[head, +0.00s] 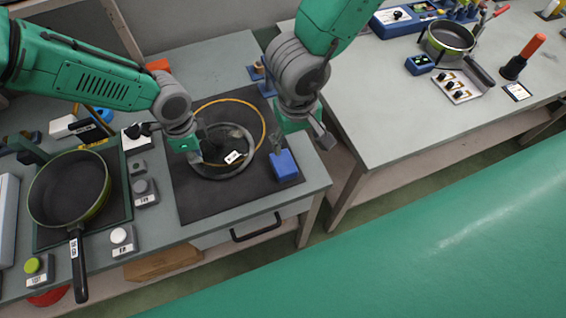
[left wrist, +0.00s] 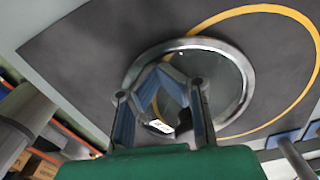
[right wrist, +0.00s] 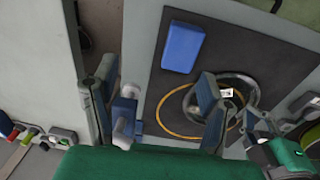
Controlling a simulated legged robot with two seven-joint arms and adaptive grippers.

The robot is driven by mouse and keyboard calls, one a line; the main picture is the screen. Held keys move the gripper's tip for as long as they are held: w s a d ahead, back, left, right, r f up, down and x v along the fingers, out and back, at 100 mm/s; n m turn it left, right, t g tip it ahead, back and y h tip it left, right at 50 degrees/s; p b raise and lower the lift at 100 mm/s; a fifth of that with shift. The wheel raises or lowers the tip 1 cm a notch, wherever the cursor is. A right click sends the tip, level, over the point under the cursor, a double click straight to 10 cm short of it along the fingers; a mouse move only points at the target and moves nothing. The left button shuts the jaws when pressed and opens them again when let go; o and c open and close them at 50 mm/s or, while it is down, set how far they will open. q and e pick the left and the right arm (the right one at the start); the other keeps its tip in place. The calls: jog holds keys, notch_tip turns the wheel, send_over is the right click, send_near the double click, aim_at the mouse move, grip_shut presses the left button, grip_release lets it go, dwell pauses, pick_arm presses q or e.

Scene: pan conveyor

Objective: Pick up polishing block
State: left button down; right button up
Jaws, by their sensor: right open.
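The polishing block, which I take to be the blue block (head: 284,166), rests near the right front corner of the dark mat. It also shows in the right wrist view (right wrist: 183,46), beyond my fingertips and apart from them. My right gripper (head: 306,132) is open and empty, above and just right of the block; its spread fingers show in the right wrist view (right wrist: 155,88). My left gripper (head: 208,148) is low over a round glass lid (head: 222,172). Its fingers stand on either side of the lid's dark, labelled middle; whether they grip it is unclear.
A frying pan (head: 68,187) lies to the left, beside several small labelled knobs. A gap separates this table from the right table (head: 375,120), which holds another pan (head: 447,38).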

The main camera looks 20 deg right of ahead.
aim_at(283, 162)
jog(key=shift+y, duration=0.3)
jog(key=f, duration=0.1)
jog(key=a+f, duration=0.1)
jog(key=f, duration=0.1)
jog(key=a+f, duration=0.1)
jog(key=f, duration=0.1)
jog(key=shift+w+a, duration=0.15)
jog(key=shift+w, duration=0.15)
jog(key=f, duration=0.4)
jog(key=shift+w+a+f, duration=0.1)
jog(key=shift+a+f, duration=0.15)
jog(key=shift+f, duration=0.15)
jog(key=c, duration=1.4)
notch_tip(283, 162, up, 10)
jog(key=shift+r, duration=0.1)
